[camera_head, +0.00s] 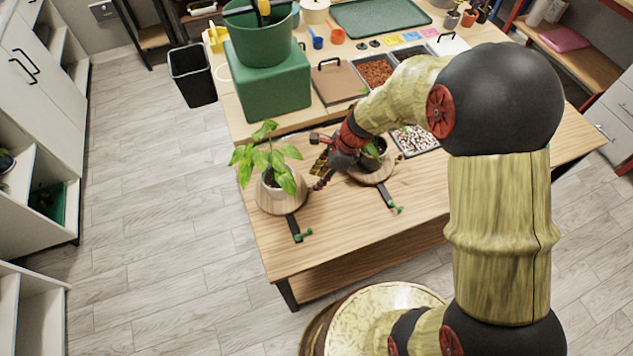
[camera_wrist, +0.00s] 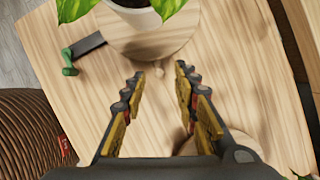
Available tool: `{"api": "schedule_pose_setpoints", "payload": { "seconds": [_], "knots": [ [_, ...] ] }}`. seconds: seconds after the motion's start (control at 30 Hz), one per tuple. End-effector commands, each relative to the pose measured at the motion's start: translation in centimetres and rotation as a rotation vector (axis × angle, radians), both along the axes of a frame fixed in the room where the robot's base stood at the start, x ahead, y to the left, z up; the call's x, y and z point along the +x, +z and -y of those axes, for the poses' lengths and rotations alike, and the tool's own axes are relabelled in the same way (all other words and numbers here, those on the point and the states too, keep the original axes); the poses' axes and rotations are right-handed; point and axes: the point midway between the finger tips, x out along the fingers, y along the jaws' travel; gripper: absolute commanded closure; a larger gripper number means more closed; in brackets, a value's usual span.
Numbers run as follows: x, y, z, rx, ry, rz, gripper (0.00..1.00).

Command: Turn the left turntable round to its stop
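My gripper (camera_head: 320,181) is just right of this turntable, between the two turntables. In the wrist view its fingers (camera_wrist: 160,76) are apart with nothing clearly held; the tips point at the disc's near edge. Contact cannot be told.
The right turntable (camera_head: 372,178) carries a plant in a dark pot and has its own green-ended bar (camera_head: 395,208). A green block (camera_head: 268,85) with a green bucket on top stands behind.

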Motion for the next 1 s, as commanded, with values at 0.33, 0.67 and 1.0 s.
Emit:
{"api": "schedule_pose_setpoints", "payload": {
  "seconds": [0.33, 0.67, 1.0],
  "knots": [
    [0.1, -2.0, -0.8, 0.0, 0.0, 0.001, 0.7],
    [0.1, -2.0, -0.8, 0.0, 0.0, 0.0, 0.83],
    [0.1, -2.0, -0.8, 0.0, 0.0, 0.0, 1.0]
  ]
}}
